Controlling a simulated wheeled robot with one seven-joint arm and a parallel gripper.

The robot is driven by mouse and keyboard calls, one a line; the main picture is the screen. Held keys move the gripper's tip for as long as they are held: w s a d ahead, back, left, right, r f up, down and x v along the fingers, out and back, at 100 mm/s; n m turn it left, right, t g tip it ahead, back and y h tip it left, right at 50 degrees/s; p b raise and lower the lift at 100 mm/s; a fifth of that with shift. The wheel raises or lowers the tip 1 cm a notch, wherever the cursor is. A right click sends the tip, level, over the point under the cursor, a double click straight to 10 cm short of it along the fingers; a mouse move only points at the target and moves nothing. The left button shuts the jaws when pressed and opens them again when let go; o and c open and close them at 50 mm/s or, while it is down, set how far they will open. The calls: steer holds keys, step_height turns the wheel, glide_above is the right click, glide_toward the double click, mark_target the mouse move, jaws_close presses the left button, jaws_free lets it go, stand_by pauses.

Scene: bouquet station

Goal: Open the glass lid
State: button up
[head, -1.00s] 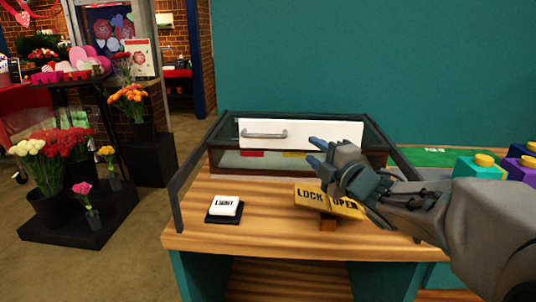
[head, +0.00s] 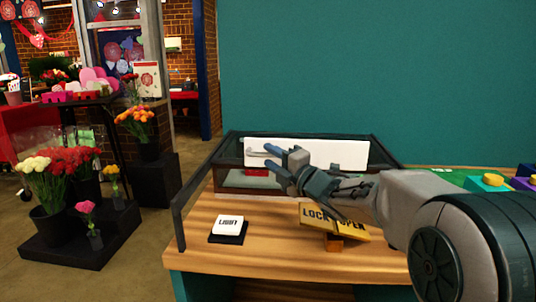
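A dark-framed glass case (head: 177,207) stands on the wooden table, its frame reaching from the back edge toward the front left. A white panel (head: 330,153) stands across its back part, with a silver handle (head: 252,154) on its left side. Which pane is the glass lid I cannot tell. My gripper (head: 270,157) is in front of the panel near the handle, blue fingertips pointing left. The fingers are apart with nothing seen between them. The gripper hides part of the handle and panel; whether it touches the handle is unclear.
A yellow LOCK/OPEN sign (head: 334,219) stands tilted under my arm. A white LIGHT button (head: 228,225) on a black base sits at the front left of the tabletop (head: 272,235). Coloured blocks (head: 487,182) are at the right. Flower buckets (head: 50,222) stand left of the table.

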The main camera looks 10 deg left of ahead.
steer(key=shift+x, duration=1.05)
jaws_close()
steer(key=shift+s, duration=0.15)
